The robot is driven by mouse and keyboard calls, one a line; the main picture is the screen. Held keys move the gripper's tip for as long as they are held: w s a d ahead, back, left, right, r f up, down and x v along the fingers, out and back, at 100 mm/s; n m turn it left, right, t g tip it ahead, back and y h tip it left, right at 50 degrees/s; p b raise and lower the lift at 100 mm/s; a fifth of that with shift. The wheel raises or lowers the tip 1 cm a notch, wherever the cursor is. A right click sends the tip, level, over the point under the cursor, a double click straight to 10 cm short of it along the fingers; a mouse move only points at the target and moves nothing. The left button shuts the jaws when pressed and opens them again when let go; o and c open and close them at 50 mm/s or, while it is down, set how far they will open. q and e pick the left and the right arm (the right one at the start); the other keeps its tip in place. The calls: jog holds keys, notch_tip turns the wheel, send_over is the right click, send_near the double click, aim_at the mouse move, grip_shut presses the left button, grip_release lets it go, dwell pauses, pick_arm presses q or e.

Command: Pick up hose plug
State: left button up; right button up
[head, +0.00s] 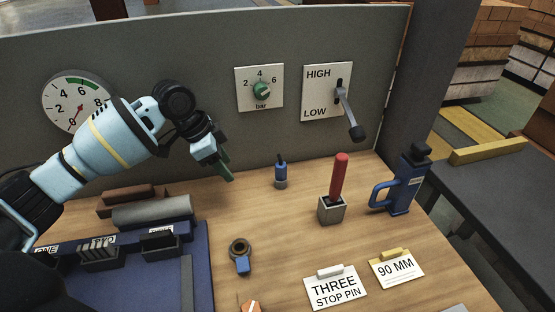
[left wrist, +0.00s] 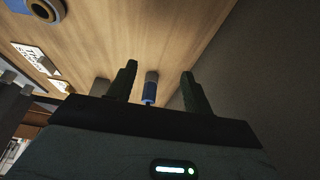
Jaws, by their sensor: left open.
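The hose plug appears to be the small upright blue-and-grey piece (head: 280,176) with a thin dark top. It stands on the wooden table close to the grey back panel. My left gripper (head: 226,172) is open and empty, to the left of the plug and apart from it. In the left wrist view the plug (left wrist: 150,90) shows beyond the gap between the two dark fingers (left wrist: 158,74). My right gripper is not in view.
A red-handled lever on a grey block (head: 332,211) and a blue jug-like tool (head: 402,186) stand right of the plug. A ring with a blue tab (head: 242,264) lies nearer. The panel (head: 215,85) carries a gauge, dial and switch. A blue tray (head: 200,262) is at left.

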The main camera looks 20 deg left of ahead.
pick_arm(q)
send_near(279, 165)
jog(key=x, duration=0.6)
jog(key=shift+w+d, duration=0.1)
jog(key=shift+x, duration=2.5)
jog(key=c, duration=1.1)
